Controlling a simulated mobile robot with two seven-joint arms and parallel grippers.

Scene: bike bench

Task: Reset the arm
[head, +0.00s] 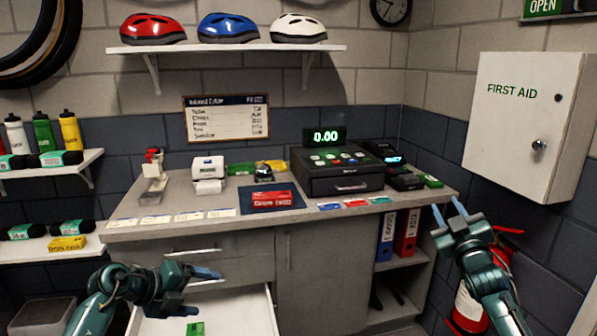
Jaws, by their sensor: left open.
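My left gripper (207,277) is in front of the counter at the lower left, above the pulled-out drawer (240,310). It is open and nothing shows between its fingers, which point to the right. My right gripper (447,208) is raised at the counter's right end, in front of the shelf with binders. Its two fingers stand apart, pointing up, with nothing between them. Both arms are apart from each other. A small green item (195,328) lies in the open drawer.
The counter (255,228) carries a cash register (337,172), a card terminal (404,182), a red box on a dark mat (272,207) and several cards. A red fire extinguisher (467,308) stands behind my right arm. A first aid cabinet (515,125) hangs at the right.

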